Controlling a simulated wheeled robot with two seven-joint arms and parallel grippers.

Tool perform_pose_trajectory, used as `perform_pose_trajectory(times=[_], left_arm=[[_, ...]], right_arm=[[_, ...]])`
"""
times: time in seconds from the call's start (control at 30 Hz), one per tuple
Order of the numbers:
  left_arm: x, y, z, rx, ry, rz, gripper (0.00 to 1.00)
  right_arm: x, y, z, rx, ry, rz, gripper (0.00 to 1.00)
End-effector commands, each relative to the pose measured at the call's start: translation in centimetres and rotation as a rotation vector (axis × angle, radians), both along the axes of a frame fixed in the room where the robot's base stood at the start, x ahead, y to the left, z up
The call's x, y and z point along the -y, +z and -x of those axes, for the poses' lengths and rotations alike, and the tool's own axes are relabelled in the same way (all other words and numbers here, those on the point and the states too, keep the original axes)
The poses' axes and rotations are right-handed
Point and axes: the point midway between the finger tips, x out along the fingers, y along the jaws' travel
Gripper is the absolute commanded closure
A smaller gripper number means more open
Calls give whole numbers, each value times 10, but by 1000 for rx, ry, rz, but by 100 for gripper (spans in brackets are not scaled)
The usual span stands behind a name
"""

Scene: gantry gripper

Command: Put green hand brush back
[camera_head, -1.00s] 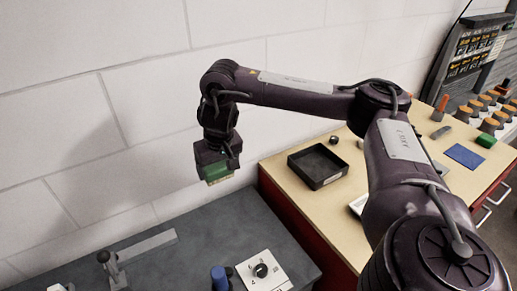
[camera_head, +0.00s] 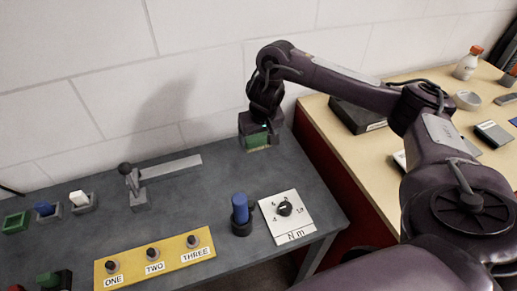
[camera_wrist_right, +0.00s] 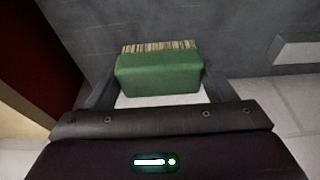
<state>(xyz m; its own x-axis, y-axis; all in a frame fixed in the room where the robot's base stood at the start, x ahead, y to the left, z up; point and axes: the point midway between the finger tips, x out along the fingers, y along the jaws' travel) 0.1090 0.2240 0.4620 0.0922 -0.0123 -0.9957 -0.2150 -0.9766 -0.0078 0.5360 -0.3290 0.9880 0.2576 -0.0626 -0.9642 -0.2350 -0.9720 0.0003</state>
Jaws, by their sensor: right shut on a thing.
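The green hand brush (camera_wrist_right: 158,75) is a green block with pale bristles along one side. My right gripper (camera_head: 258,140) is shut on it, with a finger at each end of the block in the right wrist view (camera_wrist_right: 160,92). In the head view the brush (camera_head: 257,141) hangs under the gripper, above the back right corner of the grey table (camera_head: 190,220), near the wall. Whether the bristles touch anything I cannot tell. My left gripper is not in view.
On the grey table are a lever with a flat bar (camera_head: 170,167), a blue knob (camera_head: 240,208), a white dial plate (camera_head: 287,217) and a yellow button panel (camera_head: 155,262). Small coloured switches stand at the left. A wooden bench (camera_head: 330,125) with a black tray (camera_head: 355,115) adjoins at the right.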

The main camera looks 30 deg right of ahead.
Motion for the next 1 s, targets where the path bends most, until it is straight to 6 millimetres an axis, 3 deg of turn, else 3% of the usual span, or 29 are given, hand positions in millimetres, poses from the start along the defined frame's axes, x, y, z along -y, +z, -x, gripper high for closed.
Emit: perform_pose_trajectory(times=[0.3,0.67,0.7,0.8,0.87,1.0], left_arm=[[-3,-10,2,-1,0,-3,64],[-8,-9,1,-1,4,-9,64],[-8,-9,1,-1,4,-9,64],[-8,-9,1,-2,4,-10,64],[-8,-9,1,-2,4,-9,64],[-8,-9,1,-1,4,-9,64]], right_arm=[[0,-37,1,-3,-1,0,44],[0,-40,0,-1,0,1,44],[0,-40,0,0,0,1,20],[0,-40,0,0,0,1,7],[0,-40,0,0,0,1,1],[0,-40,0,0,0,1,1]])
